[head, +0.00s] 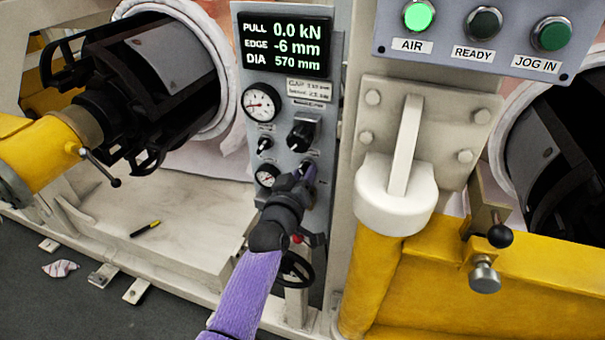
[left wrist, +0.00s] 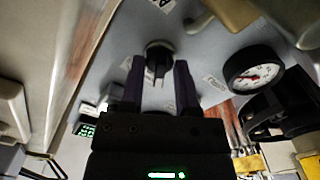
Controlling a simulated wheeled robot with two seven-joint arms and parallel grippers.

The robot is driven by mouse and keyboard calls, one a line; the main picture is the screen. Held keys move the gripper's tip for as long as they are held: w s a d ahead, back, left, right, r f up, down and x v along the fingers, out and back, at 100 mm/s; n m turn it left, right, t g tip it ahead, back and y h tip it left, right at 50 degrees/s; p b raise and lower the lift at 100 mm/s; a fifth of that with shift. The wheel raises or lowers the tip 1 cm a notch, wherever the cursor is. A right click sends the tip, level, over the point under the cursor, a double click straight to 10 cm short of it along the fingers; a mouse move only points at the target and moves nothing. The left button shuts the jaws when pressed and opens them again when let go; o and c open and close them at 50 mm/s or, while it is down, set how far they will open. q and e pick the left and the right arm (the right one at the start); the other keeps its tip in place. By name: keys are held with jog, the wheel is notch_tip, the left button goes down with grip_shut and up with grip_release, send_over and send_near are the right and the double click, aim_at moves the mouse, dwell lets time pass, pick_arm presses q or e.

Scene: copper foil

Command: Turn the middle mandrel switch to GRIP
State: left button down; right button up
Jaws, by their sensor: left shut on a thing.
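The grey control panel (head: 327,105) stands in the middle of the head view, with gauges and black knobs. My left gripper (head: 307,172) comes up from below on its purple arm and reaches the lower right of the panel. In the left wrist view its two fingers (left wrist: 159,72) are closed on a small dark switch knob (left wrist: 158,50) on the panel face. In the head view the gripper hides this knob, and its label and setting cannot be read. A larger black knob (head: 301,136) sits above the gripper, with a small switch (head: 265,144) to its left. My right gripper is not in view.
Two dial gauges (head: 261,102) sit left on the panel, under a display (head: 285,47) reading 0.0 kN, -6 mm, 570 mm. A black handwheel (head: 296,272) is below. A yellow beam with a white cap (head: 395,205) stands close to the right.

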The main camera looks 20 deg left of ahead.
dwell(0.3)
pick_arm(q)
jog(key=c, duration=0.7)
grip_release()
jog(key=s+p, duration=0.3)
jog(key=s, duration=0.7)
jog(key=shift+a, duration=0.15)
